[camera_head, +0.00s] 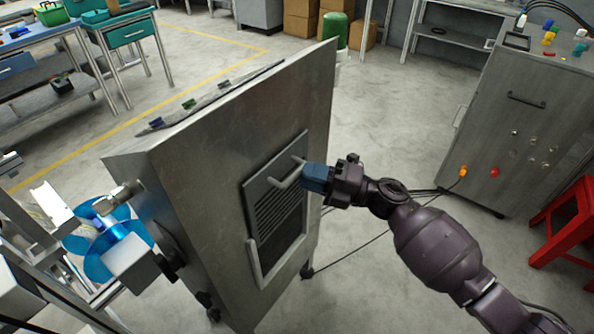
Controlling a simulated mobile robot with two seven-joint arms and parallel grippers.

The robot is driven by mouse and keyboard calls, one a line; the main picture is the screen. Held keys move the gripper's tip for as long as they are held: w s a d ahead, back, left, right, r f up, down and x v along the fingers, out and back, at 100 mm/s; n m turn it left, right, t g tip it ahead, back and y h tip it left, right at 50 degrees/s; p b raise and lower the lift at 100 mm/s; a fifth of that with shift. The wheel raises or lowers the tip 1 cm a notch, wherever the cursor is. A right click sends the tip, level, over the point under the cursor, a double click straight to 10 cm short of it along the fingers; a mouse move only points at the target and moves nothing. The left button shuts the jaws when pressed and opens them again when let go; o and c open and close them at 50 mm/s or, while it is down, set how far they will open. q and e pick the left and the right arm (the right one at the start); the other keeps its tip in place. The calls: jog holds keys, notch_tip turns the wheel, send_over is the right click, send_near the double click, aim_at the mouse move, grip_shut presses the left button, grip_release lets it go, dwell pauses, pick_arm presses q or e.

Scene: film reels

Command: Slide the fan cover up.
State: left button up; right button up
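The fan cover (278,212) is a grey slatted panel on the side of a tall metal cabinet (205,185). A bar handle (286,179) stands out near its top. The cover sits in a frame (256,268), with a dark area showing below the slats. My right gripper (306,178), with blue fingers, is right at the handle, coming from the right. The fingers overlap the handle's right part in the view, so I cannot see whether they are closed around it. My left gripper is not in view.
Blue film reels (105,245) are on the cabinet's left side. A grey control cabinet (520,130) and a red stool (568,225) stand at the right. A cable (350,252) lies on the floor between the cabinets. Workbenches stand at the upper left.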

jog(key=v, duration=0.7)
dwell(0.4)
jog(key=w+d+r+m+t+h, duration=0.3)
jog(key=w+r+m+t+h, duration=0.15)
jog(key=m+t, duration=0.55)
jog(key=s+d+f+m+t+h+p, duration=0.1)
jog(key=d+f+m+t+h, duration=0.1)
jog(key=m+h, duration=0.3)
jog(key=s+d+f+m+t+h, duration=0.1)
jog(key=d+f+m+h, duration=0.15)
jog(key=m, duration=0.35)
jog(key=s+d+f+m+g+h+p, duration=0.1)
jog(key=s+d+f+m+g+h, duration=0.1)
jog(key=s, duration=0.8)
jog(key=s+d+f+m+g+h+p, duration=0.1)
jog(key=s+d+f+m+g+h, duration=0.1)
jog(key=s+f+m, duration=0.4)
jog(key=s+d+f+m+g+h+p, duration=0.1)
jog(key=s+f, duration=0.6)
jog(key=s, duration=0.7)
jog(key=d+m+g+h, duration=0.1)
jog(key=d+m+h, duration=0.1)
jog(key=d+m, duration=0.1)
jog(key=shift+d+f+g+h, duration=0.3)
jog(key=shift+d+f, duration=0.1)
jog(key=shift+d, duration=0.4)
